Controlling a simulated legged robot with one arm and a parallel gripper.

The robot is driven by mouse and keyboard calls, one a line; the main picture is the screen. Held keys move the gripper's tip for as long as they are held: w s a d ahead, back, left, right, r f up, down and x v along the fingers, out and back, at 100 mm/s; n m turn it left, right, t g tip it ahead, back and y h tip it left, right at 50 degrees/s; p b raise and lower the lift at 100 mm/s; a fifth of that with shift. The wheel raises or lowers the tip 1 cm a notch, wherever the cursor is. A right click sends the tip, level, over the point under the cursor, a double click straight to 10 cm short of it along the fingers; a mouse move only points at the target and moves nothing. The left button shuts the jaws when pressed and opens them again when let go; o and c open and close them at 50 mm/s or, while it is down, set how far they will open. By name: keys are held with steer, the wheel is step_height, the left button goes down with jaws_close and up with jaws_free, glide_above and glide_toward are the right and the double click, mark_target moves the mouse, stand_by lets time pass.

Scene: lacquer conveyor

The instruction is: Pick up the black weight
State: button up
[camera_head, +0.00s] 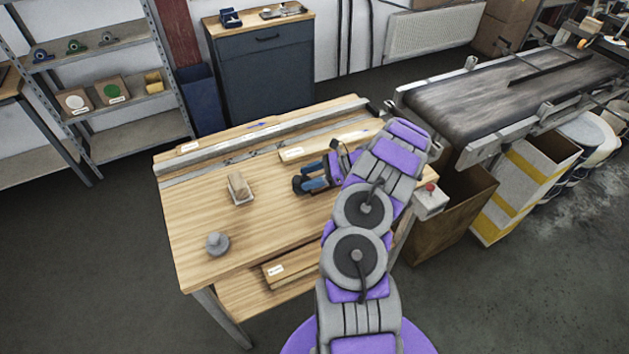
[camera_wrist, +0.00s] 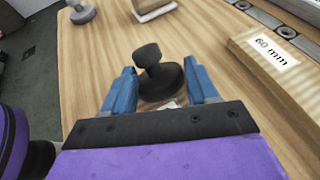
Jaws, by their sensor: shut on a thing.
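The black weight (camera_wrist: 158,78) stands upright between the two blue fingers of my gripper (camera_wrist: 162,92) in the wrist view, with its wide base between them and its knob on top. In the head view the black weight (camera_head: 298,184) shows at the tip of my gripper (camera_head: 312,179), partly hidden by the fingers. My gripper is shut on it, low over the wooden workbench (camera_head: 195,215). I cannot tell whether its base still touches the wood.
A grey weight (camera_head: 217,243) stands near the bench's front left. A wooden block (camera_head: 238,184) sits on a small light holder left of my gripper. A board labelled "60 mm" (camera_wrist: 285,75) lies close on the right in the wrist view. A metal rail (camera_head: 260,140) runs along the back.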

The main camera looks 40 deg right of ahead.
mark_target(310, 179)
steer(key=shift+d+f, duration=0.25)
steer(key=shift+c, duration=1.4)
steer(key=shift+s+a, duration=0.1)
steer(key=shift+a, duration=0.35)
steer(key=c, duration=0.5)
steer(key=shift+c, duration=0.3)
steer(key=shift+r, duration=0.45)
jaws_close()
step_height(310, 179, up, 3)
steer(key=shift+d+r+p, duration=0.15)
steer(key=shift+p, duration=0.4)
steer(key=s+r+p, duration=0.1)
steer(key=s+p, duration=0.1)
steer(key=s, duration=1.3)
steer(key=shift+s, duration=0.35)
steer(key=shift+c, duration=0.3)
jaws_free()
steer(key=o, duration=1.4)
